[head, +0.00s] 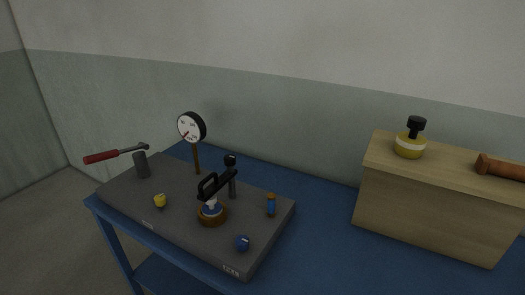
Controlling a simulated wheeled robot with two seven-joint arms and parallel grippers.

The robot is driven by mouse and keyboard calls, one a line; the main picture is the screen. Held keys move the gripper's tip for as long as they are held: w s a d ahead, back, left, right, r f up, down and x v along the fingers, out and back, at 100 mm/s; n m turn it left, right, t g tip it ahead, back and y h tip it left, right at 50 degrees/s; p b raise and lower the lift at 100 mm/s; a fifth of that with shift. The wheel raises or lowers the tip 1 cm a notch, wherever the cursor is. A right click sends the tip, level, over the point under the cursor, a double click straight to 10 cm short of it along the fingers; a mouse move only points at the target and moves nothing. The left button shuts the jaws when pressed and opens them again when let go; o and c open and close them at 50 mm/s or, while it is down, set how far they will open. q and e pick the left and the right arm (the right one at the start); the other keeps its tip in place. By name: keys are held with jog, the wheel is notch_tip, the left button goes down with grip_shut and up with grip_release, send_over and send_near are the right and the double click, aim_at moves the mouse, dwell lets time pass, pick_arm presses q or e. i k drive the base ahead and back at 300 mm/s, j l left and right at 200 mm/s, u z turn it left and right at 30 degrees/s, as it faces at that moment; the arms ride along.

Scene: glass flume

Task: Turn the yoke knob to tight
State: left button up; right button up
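A dark grey base block (165,220) lies on a blue table. On it stands a black yoke-like fitting (218,184), a slanted bar with a loop at its left end, above a brown round cup (213,217) holding a blue and white piece. A dark post with a round black knob (230,160) rises at the bar's right end. I cannot tell for sure which part is the yoke knob, nor whether it is tight. A blue knob (242,243) and a yellow knob (160,200) sit on the block. Neither of my grippers is in view.
A dial gauge (191,127) stands behind on a brown stem. A red-handled tool (102,157) rests across a grey post (141,165). A small blue cylinder (271,205) stands right. A wooden box (435,213) carries a yellow jar (409,146) and brown cylinder (503,169).

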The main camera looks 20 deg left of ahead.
aim_at(229, 160)
jog(key=u, duration=1.25)
